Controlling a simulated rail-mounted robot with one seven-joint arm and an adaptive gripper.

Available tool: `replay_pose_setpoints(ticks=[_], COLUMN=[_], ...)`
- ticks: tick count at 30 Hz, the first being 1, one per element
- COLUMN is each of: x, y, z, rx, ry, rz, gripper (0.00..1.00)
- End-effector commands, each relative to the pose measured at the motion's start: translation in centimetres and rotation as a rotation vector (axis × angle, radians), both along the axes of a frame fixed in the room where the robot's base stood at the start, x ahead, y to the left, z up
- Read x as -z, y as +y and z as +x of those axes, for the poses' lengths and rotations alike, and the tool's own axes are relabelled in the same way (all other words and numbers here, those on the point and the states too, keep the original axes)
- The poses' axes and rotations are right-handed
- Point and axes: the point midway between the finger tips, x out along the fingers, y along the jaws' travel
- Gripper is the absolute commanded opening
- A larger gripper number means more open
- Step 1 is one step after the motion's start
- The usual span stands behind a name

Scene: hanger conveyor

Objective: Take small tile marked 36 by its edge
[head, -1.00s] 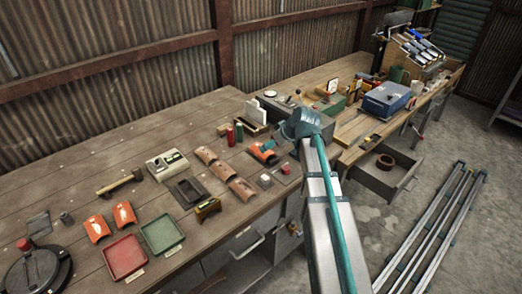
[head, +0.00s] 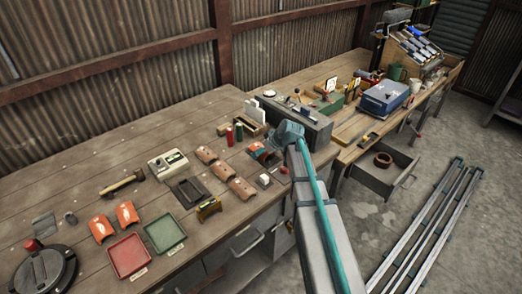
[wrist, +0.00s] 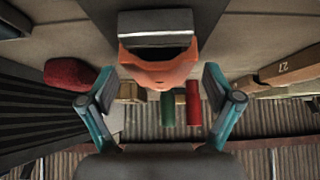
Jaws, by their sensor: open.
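An orange curved tile (wrist: 160,72) lies between the spread fingers of my gripper (wrist: 158,80) in the wrist view, with a grey block (wrist: 156,25) against it. No number can be read on this tile. My gripper is open, with a gap on each side of the tile. In the head view the orange tile (head: 255,149) shows at the end of my arm, partly hidden by it. Two more orange tiles, one (head: 103,229) and another (head: 127,213), lie at the left of the bench. Their markings are too small to read.
Several brown tiles (head: 222,170) lie left of my gripper; one marked 27 (wrist: 292,68) shows in the wrist view. A green cylinder (wrist: 167,108) and a red cylinder (wrist: 193,102) stand beyond. A grey box (head: 300,120) borders the arm behind.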

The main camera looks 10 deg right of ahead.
Motion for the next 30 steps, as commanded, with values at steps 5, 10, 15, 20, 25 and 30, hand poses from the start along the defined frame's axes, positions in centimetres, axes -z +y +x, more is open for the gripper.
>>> replay_pose_setpoints(ticks=[5, 10, 15, 20, 25, 30], x=[0.0, -0.02, -0.03, -0.05, -0.1, -0.53], y=[-0.01, -0.02, -0.03, -0.02, -0.02, -0.03], z=[-0.02, -0.03, -0.02, -0.01, -0.01, 0.02], rx=[0.0, 0.0, 0.0, 0.0, 0.0, 0.0], ry=[0.0, 0.0, 0.0, 0.0, -0.001, -0.002], rz=[0.0, 0.0, 0.0, 0.0, 0.001, 0.0], gripper=[0.85, 0.56, 0.28, 0.22, 0.22, 0.22])
